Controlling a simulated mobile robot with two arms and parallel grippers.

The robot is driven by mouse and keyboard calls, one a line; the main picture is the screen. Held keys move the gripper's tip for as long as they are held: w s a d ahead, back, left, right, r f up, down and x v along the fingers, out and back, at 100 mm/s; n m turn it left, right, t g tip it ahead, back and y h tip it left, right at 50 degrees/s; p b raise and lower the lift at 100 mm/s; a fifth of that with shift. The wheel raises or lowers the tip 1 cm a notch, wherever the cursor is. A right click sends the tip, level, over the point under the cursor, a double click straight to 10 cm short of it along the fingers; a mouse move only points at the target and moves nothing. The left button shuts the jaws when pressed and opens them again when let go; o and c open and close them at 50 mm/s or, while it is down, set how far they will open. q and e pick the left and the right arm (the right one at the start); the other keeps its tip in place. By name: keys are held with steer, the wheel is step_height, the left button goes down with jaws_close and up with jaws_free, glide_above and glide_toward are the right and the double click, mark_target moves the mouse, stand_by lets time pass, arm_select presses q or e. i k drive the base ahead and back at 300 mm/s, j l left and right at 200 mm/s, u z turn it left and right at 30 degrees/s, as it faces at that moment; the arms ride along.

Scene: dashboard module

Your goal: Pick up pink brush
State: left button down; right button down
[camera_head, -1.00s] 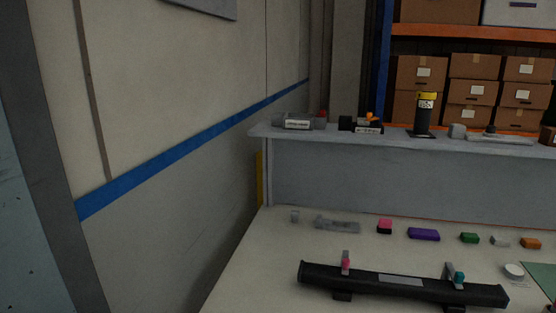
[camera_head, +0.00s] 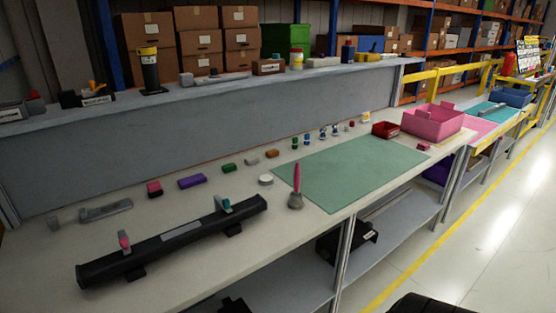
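A brush with a pink handle (camera_head: 297,177) and a grey head stands near the front edge of the workbench (camera_head: 255,232), handle pointing up. It is at the left edge of the green mat (camera_head: 350,170) and to the right of the long black dashboard module (camera_head: 172,239). Neither of my grippers is in the head view.
Small coloured blocks, such as a purple one (camera_head: 192,181), line the back of the bench. A white round piece (camera_head: 265,180) lies left of the brush. A pink bin (camera_head: 432,122) and a red tray (camera_head: 385,130) stand farther right. The mat is mostly clear.

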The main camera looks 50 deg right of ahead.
mark_target(297, 180)
steer(key=z, duration=1.7)
steer(key=i+l, duration=0.1)
steer(key=u, duration=0.05)
